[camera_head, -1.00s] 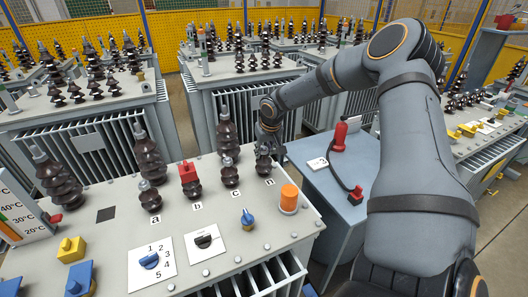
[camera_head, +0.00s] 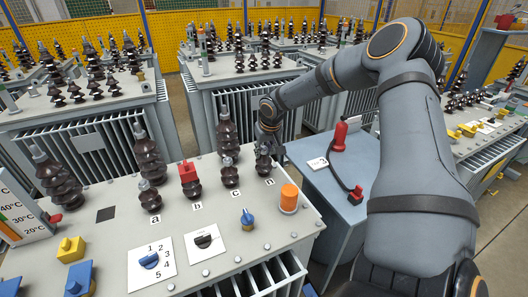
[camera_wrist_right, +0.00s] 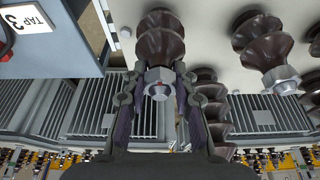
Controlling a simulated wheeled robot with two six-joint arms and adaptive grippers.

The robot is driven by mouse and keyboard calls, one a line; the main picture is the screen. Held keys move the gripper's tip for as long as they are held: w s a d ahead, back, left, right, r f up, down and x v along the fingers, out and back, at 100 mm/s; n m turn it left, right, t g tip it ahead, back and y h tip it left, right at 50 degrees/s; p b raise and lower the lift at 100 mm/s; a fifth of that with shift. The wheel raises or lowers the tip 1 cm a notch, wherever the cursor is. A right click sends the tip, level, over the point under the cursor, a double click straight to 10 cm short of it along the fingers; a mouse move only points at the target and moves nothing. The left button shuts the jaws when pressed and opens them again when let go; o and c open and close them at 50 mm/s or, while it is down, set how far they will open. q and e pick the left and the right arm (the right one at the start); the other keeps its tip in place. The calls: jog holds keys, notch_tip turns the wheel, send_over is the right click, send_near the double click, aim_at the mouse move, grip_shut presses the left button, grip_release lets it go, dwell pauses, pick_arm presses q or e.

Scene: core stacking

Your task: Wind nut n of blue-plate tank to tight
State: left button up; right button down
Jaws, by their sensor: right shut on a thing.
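The near grey tank (camera_head: 120,211) fills the lower left of the head view. Short brown bushings marked a, b, c and n stand on its lid. Bushing n (camera_head: 264,166) is at the right end of that row. My right gripper (camera_head: 268,148) reaches down over its top. In the right wrist view, a metal hex nut (camera_wrist_right: 158,83) sits on the bushing's stud between the two fingers, which are shut on it. In the head view the gripper partly hides this nut. My left gripper is not in view.
A red cap (camera_head: 188,172) sits on bushing b. Tall bushings (camera_head: 150,158) stand behind the row. An orange cylinder (camera_head: 289,197) and a blue knob (camera_head: 248,219) are in front of n. A blue-grey side table (camera_head: 322,193) holds a red tool (camera_head: 340,136).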

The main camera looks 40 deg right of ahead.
jog(key=m+h+b, duration=0.1)
jog(key=m+b, duration=0.1)
jog(key=m, duration=0.1)
jog(key=shift+f+g+b, duration=0.15)
jog(key=shift+g+b, duration=0.15)
jog(key=shift+m, duration=0.8)
jog(key=c, duration=1)
grip_release()
jog(key=shift+r, duration=0.2)
jog(key=v, duration=1.2)
jog(key=shift+w+a, duration=0.15)
